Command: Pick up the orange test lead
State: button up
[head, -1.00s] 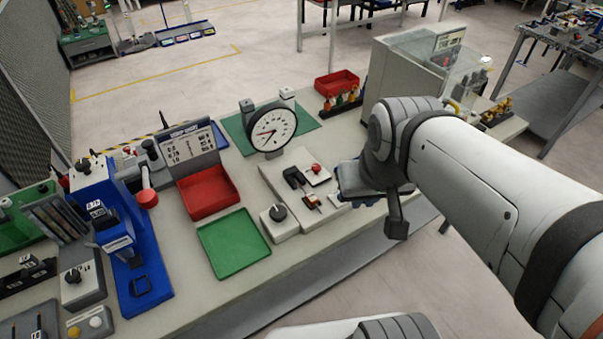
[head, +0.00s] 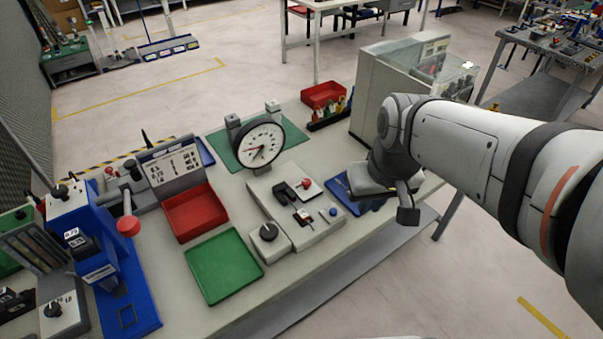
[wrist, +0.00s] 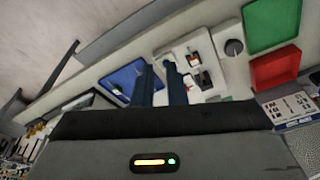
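I cannot clearly make out an orange test lead in either view. My gripper shows in the wrist view (wrist: 158,68) as two dark blue fingers with a gap between them and nothing visibly held. They point over the bench, between a blue mat (wrist: 123,80) and a pale test fixture (wrist: 205,70). In the head view my wrist hangs over the right part of the bench and the fingertips are hidden. The blue mat (head: 340,190) is partly covered by my wrist. The fixture (head: 318,231) carries a black clamp, a red knob and a blue knob.
A dial gauge (head: 259,145) stands behind the fixture. A red tray (head: 196,213) and a green tray (head: 224,265) lie to its left. A clear-topped cabinet (head: 372,85) stands behind my arm. Small coloured pieces sit in a dark rack (head: 330,115) beside a red bin (head: 325,93).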

aim_at(313, 227)
jog(key=w+a+f+n+g, duration=0.1)
jog(key=w+a+f, duration=0.2)
jog(key=f, duration=0.4)
jog(key=w+a+f+n+g+y+b, duration=0.1)
jog(key=w+a+f+n, duration=0.1)
jog(key=f, duration=0.5)
jog(key=w+a+f+n+g+b, duration=0.1)
jog(key=w+a+f+n, duration=0.1)
jog(key=w+a+f, duration=0.2)
jog(key=shift+w+f+g, duration=0.15)
jog(key=shift+w+f, duration=0.45)
jog(key=shift+f, duration=0.3)
jog(key=shift+w+f+g, duration=0.15)
jog(key=shift+w+f, duration=0.45)
jog(key=shift+f, duration=0.3)
jog(key=shift+c, duration=0.2)
grip_shut()
jog(key=shift+r, duration=0.15)
